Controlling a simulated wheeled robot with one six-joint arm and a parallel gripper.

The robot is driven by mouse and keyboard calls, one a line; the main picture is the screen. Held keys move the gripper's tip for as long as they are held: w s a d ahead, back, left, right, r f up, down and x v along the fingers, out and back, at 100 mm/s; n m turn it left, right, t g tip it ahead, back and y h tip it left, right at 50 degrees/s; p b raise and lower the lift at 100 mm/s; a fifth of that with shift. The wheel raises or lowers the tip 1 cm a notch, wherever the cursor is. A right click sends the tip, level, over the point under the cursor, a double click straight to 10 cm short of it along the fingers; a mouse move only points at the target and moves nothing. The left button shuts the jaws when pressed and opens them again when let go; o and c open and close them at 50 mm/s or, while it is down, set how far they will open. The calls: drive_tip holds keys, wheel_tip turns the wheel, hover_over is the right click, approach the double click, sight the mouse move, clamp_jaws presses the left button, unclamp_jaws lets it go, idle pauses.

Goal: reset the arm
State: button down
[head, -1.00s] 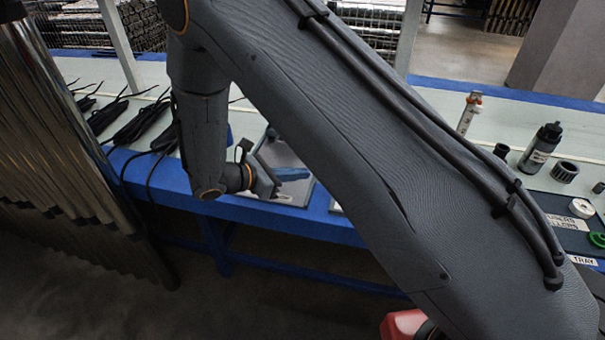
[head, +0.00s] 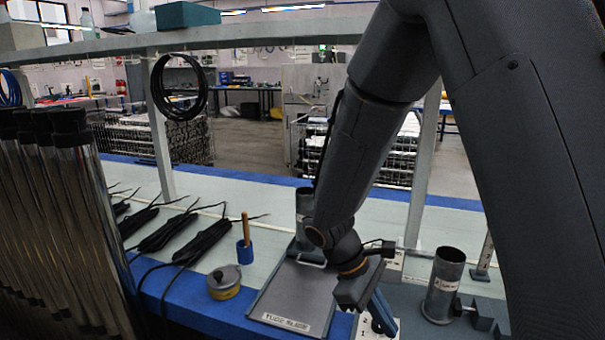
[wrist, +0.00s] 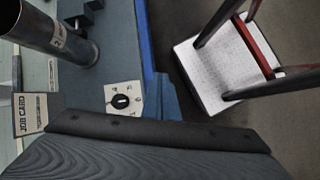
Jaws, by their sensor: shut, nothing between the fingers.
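My arm reaches down from the upper right of the head view, bent at the elbow, with its wrist over the front of the bench. My gripper (head: 382,318) is at the lower middle of that view, pointing down. It is shut and holds nothing. It is just right of a grey labelled tray (head: 290,300) and above a white dial plate (head: 368,328), which it partly covers. The same kind of dial plate shows in the wrist view (wrist: 123,99). Whether the gripper touches the bench cannot be told.
A steel cylinder (head: 442,285) stands close right of the gripper. Upright shiny tubes (head: 70,220) fill the left. A white-topped stool (wrist: 215,75) stands beyond the bench edge.

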drive_tip(key=s+d+r+m+t+y+p, duration=0.1)
drive_tip(key=s+d+r+m+t+y, duration=0.1)
drive_tip(key=s+r+m+y, duration=0.4)
drive_tip(key=s+r+m, duration=0.1)
drive_tip(key=s+m, duration=0.1)
drive_tip(key=m, duration=0.3)
drive_tip(key=shift+s+p, duration=0.2)
drive_tip(key=shift+p, duration=0.1)
